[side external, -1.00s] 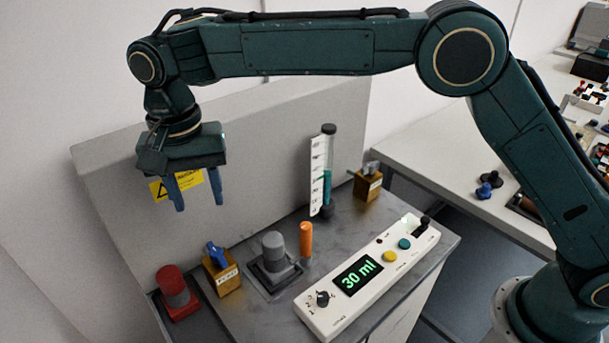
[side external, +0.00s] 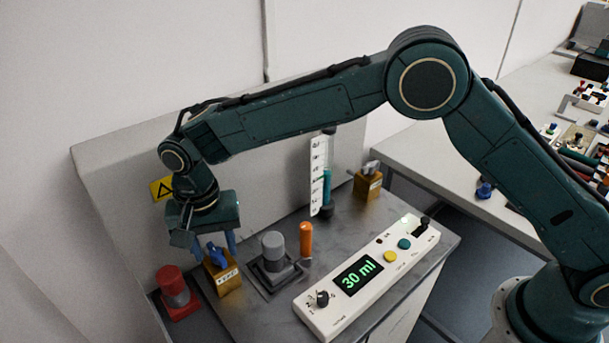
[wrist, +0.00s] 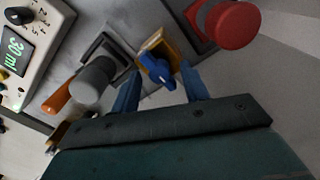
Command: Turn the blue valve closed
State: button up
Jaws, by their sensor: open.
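The blue valve (side external: 216,256) is a blue handle on top of a brass-coloured block (side external: 229,282) with a small white label, at the left of the grey bench. It also shows in the wrist view (wrist: 157,71). My gripper (side external: 218,247) points down just above the valve. In the wrist view its two blue fingers (wrist: 160,88) are apart, one on each side of the handle's near end, with a gap to it on both sides. Nothing is held. Whether the fingertips reach down to the handle's height is hard to tell.
A red knob (side external: 174,286) stands left of the valve. A grey round knob (side external: 274,247) and an orange post (side external: 306,240) stand to its right. A white control panel (side external: 353,278) reads 30 ml. A graduated tube (side external: 326,180) and another brass block (side external: 367,187) stand behind.

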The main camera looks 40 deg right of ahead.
jog(key=shift+f, duration=0.45)
grip_shut()
